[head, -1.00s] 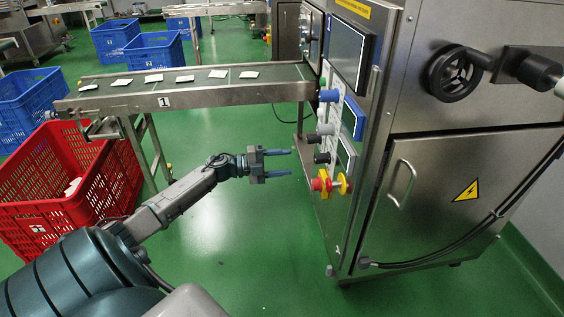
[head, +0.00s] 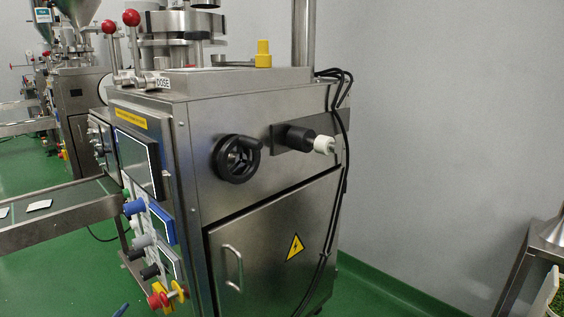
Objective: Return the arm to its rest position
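Only a small blue fingertip of my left gripper (head: 121,310) shows, at the bottom edge of the head view. It is below and to the left of the red knob on the machine's control panel. The rest of that gripper and its arm are out of frame, so I cannot tell whether it is open or shut. My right gripper and arm are not in view.
A steel packing machine (head: 270,210) fills the middle, with a black handwheel (head: 237,159) and a red knob (head: 156,300) on a yellow base. A conveyor (head: 62,225) stands at left. A steel stand (head: 525,265) is at right. Green floor shows between.

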